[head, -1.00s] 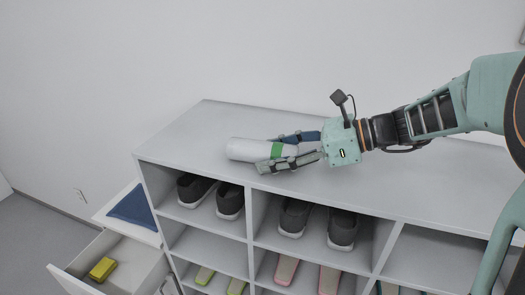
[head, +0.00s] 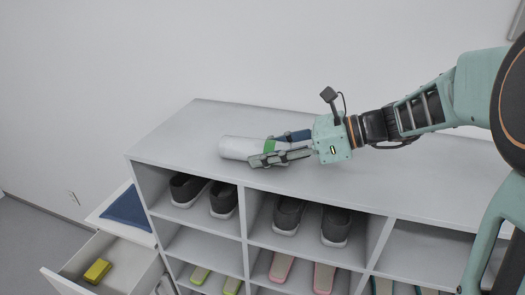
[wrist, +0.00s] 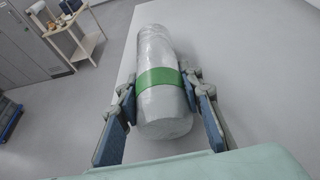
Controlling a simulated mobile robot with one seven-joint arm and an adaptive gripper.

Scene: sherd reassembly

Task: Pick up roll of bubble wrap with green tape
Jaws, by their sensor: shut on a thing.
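The roll of bubble wrap (head: 240,147) is a whitish cylinder lying on its side on top of the grey shelf unit (head: 200,118). A green tape band (head: 269,146) goes around it. In the wrist view the roll (wrist: 155,50) points away from me, with the green band (wrist: 158,78) across it. My gripper (head: 272,148) is shut on the roll, one finger on each side at about the green band; the fingers also show in the wrist view (wrist: 158,92). The roll appears to be at the shelf top; I cannot tell whether it is lifted.
Dark shoes (head: 288,215) and pink and green slippers (head: 280,267) fill cubbies below. An open drawer (head: 120,262) at lower left holds a yellow object (head: 97,271). The shelf top right of the gripper is clear. A wall stands behind.

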